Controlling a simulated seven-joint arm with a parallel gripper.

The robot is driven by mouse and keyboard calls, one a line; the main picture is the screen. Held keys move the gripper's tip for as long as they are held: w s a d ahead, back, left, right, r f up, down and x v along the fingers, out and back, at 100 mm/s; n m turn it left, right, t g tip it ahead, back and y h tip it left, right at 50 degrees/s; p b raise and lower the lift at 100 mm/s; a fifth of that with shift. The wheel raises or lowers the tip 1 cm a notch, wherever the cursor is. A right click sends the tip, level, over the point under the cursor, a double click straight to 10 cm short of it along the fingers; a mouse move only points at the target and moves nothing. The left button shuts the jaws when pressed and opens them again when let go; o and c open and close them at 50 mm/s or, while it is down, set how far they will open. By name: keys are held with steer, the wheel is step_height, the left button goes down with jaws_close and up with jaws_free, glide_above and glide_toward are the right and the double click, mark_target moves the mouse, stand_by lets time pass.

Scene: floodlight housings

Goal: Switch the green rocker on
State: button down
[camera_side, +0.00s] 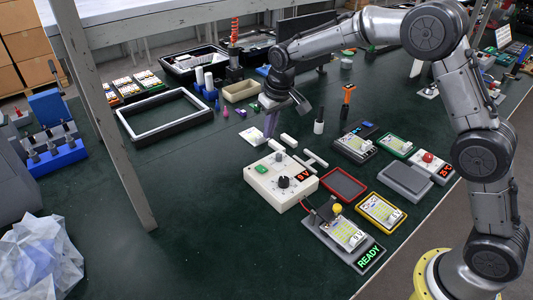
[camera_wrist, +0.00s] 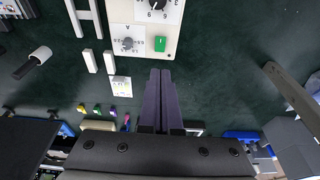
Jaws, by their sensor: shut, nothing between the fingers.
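The green rocker (camera_side: 262,169) sits on the top face of a white control box (camera_side: 257,184), near its left corner in the side view. In the wrist view the rocker (camera_wrist: 160,44) is at the lower right corner of the box (camera_wrist: 117,12), with a pale mark on it. The box also carries a black knob (camera_side: 283,182), a smaller grey knob (camera_wrist: 127,44) and a lit red display (camera_side: 303,175). My gripper (camera_side: 269,134) is shut and empty, fingers pointing down behind the box. In the wrist view its fingertips (camera_wrist: 161,71) appear just below the rocker, apart from it.
White bars (camera_side: 316,159) and a printed card (camera_side: 254,135) lie near the box. A red-rimmed tray (camera_side: 343,185) and a board with a READY display (camera_side: 368,256) are to its right. A black-and-white frame (camera_side: 165,117) lies at left. Dark green table is free left of the box.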

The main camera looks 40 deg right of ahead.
mark_target(264, 170)
steer(key=x, duration=0.8)
steer(key=s+x, duration=0.1)
steer(key=x, duration=0.3)
steer(key=shift+f, duration=0.9)
steer(key=shift+s, duration=0.1)
steer(key=shift+s+f, duration=0.1)
steer(key=shift+f, duration=0.2)
steer(key=shift+w+r, duration=0.4)
steer(key=shift+w, duration=0.3)
steer(key=shift+r, duration=0.1)
